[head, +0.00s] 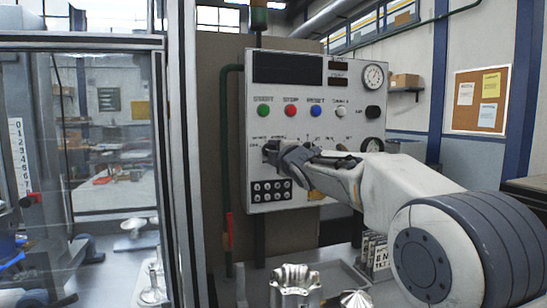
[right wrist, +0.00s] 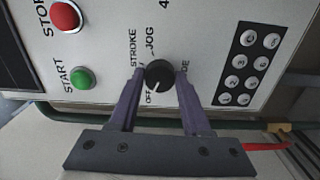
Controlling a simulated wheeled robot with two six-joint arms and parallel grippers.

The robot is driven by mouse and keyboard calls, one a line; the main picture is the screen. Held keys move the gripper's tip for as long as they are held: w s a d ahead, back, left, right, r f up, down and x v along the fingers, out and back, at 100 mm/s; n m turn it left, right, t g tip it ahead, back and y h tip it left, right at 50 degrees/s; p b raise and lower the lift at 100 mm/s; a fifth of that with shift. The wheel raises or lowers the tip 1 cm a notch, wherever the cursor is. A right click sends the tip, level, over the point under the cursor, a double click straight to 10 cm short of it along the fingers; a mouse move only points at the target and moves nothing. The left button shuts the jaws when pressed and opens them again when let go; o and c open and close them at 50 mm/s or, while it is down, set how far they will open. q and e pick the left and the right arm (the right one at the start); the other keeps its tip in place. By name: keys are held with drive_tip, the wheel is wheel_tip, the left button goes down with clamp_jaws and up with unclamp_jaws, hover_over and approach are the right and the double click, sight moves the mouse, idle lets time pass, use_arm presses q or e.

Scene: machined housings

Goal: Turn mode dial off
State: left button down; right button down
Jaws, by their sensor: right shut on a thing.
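The control panel (head: 325,100) is a pale upright box with buttons, a dark display and gauges. The mode dial (right wrist: 158,74) is a round black knob with a white pointer line, among the printed labels STROKE, JOG and OFF. In the right wrist view its line points down toward OFF. My right gripper (right wrist: 161,80) is shut on the dial, one finger on each side of it. In the head view the right gripper (head: 283,152) is at the panel's lower left and mostly hides the dial. My left gripper is not in view.
Green start (head: 263,110), red stop (head: 291,110) and blue reset (head: 316,110) buttons sit above the dial. A black keypad (head: 269,191) is just below. A glass-walled enclosure (head: 174,150) stands left. Shiny metal housings (head: 295,283) stand in front.

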drive_tip(key=shift+n, duration=0.3)
drive_tip(key=shift+c, duration=1.8)
unclamp_jaws()
drive_tip(key=shift+a, duration=0.1)
drive_tip(key=b+v, duration=0.2)
drive_tip(key=v, duration=0.8)
drive_tip(key=shift+s+b, duration=0.25)
drive_tip(key=shift+b, duration=0.15)
